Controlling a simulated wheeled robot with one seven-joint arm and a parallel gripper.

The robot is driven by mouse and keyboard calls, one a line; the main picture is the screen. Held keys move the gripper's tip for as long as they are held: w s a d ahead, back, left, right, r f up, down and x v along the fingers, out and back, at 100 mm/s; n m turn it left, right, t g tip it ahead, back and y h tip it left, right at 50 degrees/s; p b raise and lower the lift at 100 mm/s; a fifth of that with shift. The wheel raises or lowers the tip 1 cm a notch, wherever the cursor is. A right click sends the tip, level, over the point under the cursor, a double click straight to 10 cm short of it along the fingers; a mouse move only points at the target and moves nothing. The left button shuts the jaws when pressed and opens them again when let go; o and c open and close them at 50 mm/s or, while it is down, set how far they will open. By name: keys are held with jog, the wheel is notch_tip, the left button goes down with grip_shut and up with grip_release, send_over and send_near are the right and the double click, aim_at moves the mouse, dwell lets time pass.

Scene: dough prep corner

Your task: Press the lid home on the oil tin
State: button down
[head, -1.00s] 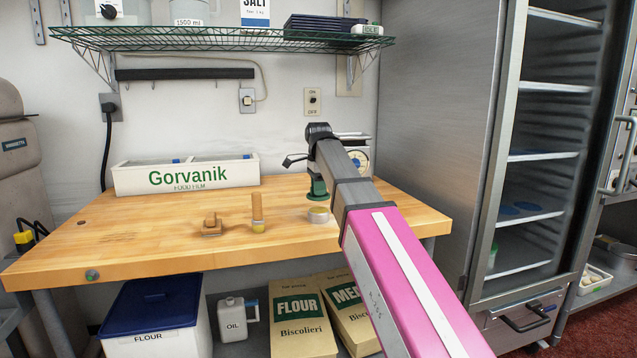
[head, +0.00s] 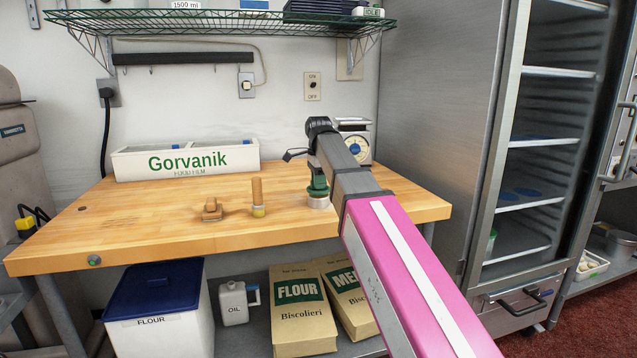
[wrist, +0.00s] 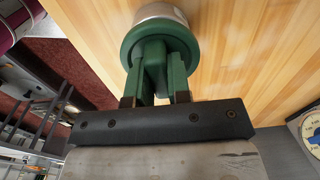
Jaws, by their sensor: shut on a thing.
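My gripper (head: 317,178) is shut on the green lid (head: 317,191) above the worktop near its front right. In the wrist view, the gripper's fingers (wrist: 158,68) close on the lid's upright grip, and the lid's round green rim (wrist: 190,50) spreads out beyond them. The short, pale metal tin (head: 318,202) stands upright on the wood directly under the lid. Its silvery side (wrist: 160,11) also shows past the rim in the wrist view. The lid looks to be on the tin's top; I cannot tell whether it is fully seated.
A kitchen scale (head: 356,150) stands close behind my gripper. A wooden block tool (head: 212,210) and an upright wooden-handled tool (head: 258,197) stand to the left. A white Gorvanik box (head: 186,162) is at the back. A white OIL jug (head: 234,303) sits below the worktop.

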jog(key=shift+f, duration=0.6)
dwell(1.3)
grip_release()
jog(key=shift+r, duration=0.1)
dwell(0.5)
jog(key=shift+r, duration=4.4)
